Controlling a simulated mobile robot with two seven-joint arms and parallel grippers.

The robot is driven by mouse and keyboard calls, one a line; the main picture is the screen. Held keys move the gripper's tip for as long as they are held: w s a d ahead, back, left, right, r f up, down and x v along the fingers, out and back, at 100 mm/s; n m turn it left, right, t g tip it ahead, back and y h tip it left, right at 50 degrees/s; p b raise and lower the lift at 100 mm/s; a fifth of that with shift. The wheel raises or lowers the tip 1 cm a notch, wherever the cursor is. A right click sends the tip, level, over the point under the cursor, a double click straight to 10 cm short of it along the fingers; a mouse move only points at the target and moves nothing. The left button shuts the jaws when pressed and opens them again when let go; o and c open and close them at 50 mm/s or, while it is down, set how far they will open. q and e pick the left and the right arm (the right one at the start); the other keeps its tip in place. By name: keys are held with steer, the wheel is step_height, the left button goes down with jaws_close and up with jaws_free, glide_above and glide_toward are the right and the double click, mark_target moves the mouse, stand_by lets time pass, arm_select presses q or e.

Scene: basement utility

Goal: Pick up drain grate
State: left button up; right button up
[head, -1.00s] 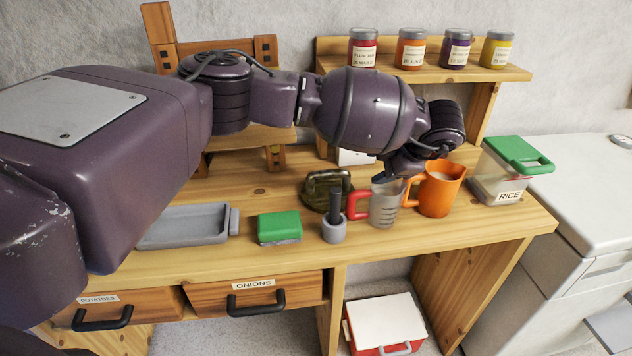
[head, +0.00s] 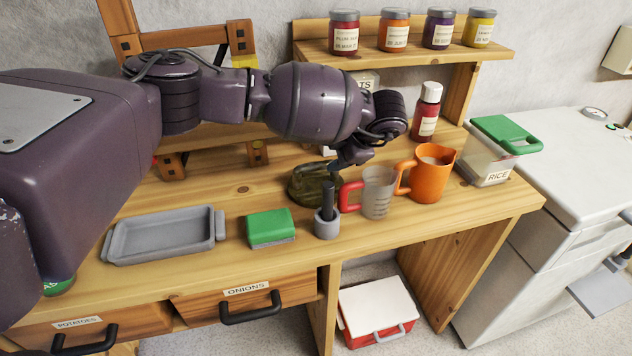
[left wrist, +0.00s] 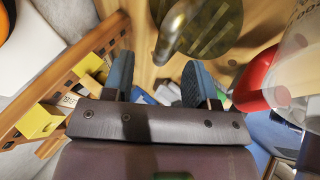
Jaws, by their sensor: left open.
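The drain grate (head: 308,190) is a round, dark olive-brass disc with a raised handle, lying on the wooden workbench behind the grey mortar. My left gripper (head: 345,162) is just above its back right side and partly hides it. In the left wrist view, the slotted grate (left wrist: 222,40) is at the top, with its blurred handle in front of it. The two blue-grey fingers of the left gripper (left wrist: 158,80) are apart with nothing between them, and the grate lies beyond their tips. My right gripper is not in view.
A measuring cup with a red handle (head: 378,195) stands close right of the grate, beside an orange jug (head: 432,175). The mortar and pestle (head: 327,222), green sponge (head: 270,228) and grey tray (head: 160,238) are in front and left. A red-labelled bottle (head: 425,115) stands behind.

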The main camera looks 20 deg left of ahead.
mark_target(321, 164)
arm_select(q)
steer(key=shift+w+a+f, duration=0.15)
steer(key=shift+a+f, duration=0.3)
steer(key=shift+f, duration=0.1)
steer(key=x, duration=0.5)
steer(key=shift+s+f+b, duration=0.2)
steer(key=shift+s+b, duration=0.1)
steer(key=shift+s, duration=0.1)
steer(key=shift+r, duration=0.1)
jaws_close()
